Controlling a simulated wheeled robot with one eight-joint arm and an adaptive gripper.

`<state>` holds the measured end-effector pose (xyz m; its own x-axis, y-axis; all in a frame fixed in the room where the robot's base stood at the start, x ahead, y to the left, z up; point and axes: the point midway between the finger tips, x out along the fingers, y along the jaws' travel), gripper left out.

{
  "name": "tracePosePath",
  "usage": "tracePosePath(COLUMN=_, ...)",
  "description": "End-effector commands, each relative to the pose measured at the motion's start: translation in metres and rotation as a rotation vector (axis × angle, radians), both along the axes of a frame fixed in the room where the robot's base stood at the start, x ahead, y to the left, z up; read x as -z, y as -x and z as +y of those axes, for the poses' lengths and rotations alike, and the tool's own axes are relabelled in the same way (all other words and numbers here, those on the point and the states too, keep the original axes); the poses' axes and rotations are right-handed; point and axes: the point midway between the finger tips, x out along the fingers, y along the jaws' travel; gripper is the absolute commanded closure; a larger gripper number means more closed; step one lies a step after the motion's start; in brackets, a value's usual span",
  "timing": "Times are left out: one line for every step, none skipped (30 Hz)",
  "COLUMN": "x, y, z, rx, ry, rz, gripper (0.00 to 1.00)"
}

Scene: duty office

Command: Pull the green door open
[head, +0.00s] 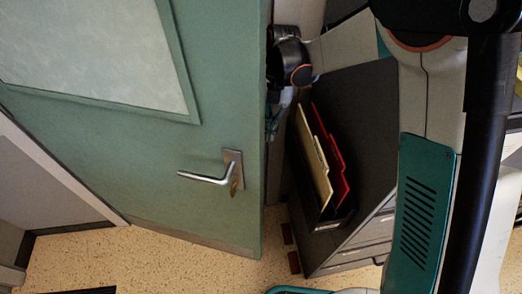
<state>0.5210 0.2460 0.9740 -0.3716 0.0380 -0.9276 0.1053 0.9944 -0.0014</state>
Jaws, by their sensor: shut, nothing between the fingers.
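The green door (140,170) fills the left of the head view, with a pale glazed panel (95,45) in its upper part. Its silver lever handle (208,178) sits near its right edge, with nothing touching it. The door's right edge is free, and the door appears to stand at least partly open. My gripper (273,122) is just beyond that edge, above handle height in the picture, partly hidden by the door. It is shut and empty. I cannot tell whether it touches the door.
A dark cabinet (357,110) with drawers stands close to the right of the door edge. A black holder with a red folder (335,165) and a cream folder (312,155) is on its near side. Speckled floor (170,262) is clear before the door.

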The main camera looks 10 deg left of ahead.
Motion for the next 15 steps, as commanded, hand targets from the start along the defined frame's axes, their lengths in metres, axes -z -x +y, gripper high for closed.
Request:
tracePosePath(x=0.003, y=0.001, z=0.0, rx=0.0, ry=0.0, rz=0.0, gripper=1.0)
tracePosePath(x=0.005, y=0.002, z=0.0, rx=0.0, ry=0.0, rz=0.0, gripper=1.0)
tracePosePath(x=0.009, y=0.003, z=0.0, rx=0.0, ry=0.0, rz=0.0, gripper=1.0)
tracePosePath(x=0.013, y=0.005, z=0.001, rx=0.0, ry=0.0, rz=0.0, gripper=1.0)
tracePosePath(x=0.017, y=0.006, z=0.001, rx=0.0, ry=0.0, rz=0.0, gripper=1.0)
tracePosePath(x=0.023, y=0.009, z=0.001, rx=0.0, ry=0.0, rz=0.0, gripper=1.0)
tracePosePath(x=0.028, y=0.011, z=0.001, rx=0.0, ry=0.0, rz=0.0, gripper=1.0)
tracePosePath(x=0.034, y=0.012, z=0.001, rx=0.0, ry=0.0, rz=0.0, gripper=1.0)
tracePosePath(x=0.041, y=0.015, z=0.002, rx=0.0, ry=0.0, rz=0.0, gripper=1.0)
tracePosePath(x=0.047, y=0.018, z=0.002, rx=0.0, ry=0.0, rz=0.0, gripper=1.0)
tracePosePath(x=0.053, y=0.02, z=0.002, rx=0.0, ry=0.0, rz=0.0, gripper=1.0)
tracePosePath(x=0.06, y=0.023, z=0.002, rx=0.0, ry=0.0, rz=0.0, gripper=1.0)
tracePosePath(x=0.066, y=0.025, z=0.003, rx=0.0, ry=0.0, rz=0.0, gripper=1.0)
tracePosePath(x=0.071, y=0.027, z=0.003, rx=0.0, ry=0.0, rz=0.0, gripper=1.0)
tracePosePath(x=0.079, y=0.03, z=0.003, rx=0.0, ry=0.0, rz=0.0, gripper=1.0)
